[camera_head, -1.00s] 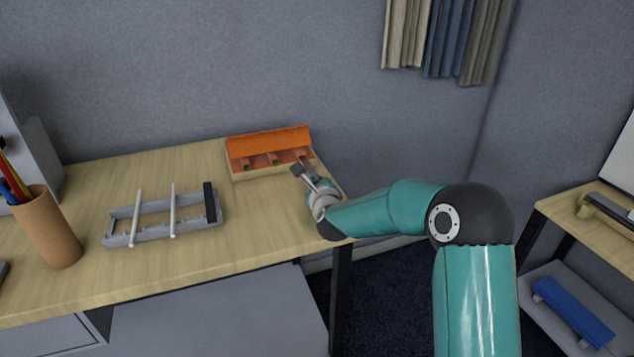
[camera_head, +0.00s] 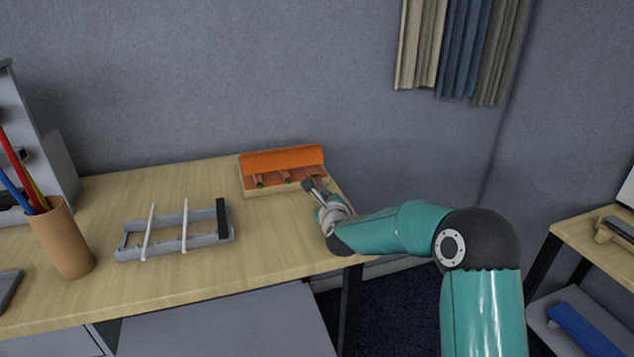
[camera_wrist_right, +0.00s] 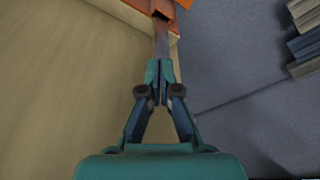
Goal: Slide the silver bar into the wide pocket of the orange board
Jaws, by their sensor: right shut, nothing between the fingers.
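The orange board (camera_head: 283,160) stands at the table's back right, with a raised orange back and several pockets along its front. In the right wrist view its orange part (camera_wrist_right: 183,3) shows at the top edge. A narrow brownish-grey bar (camera_wrist_right: 161,40), probably the silver bar, runs from just ahead of my right fingertips up to the board. I cannot tell how far it sits in a pocket. My right gripper (camera_head: 314,188) is at the board's right front; in the wrist view its fingertips (camera_wrist_right: 160,82) are shut together and empty. My left gripper is not in view.
A grey rack (camera_head: 170,247) with two white rods and a black piece stands left of the board. A pen cup (camera_head: 64,238) stands at the far left. Table between rack and board is clear. The table's right edge lies under my right arm.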

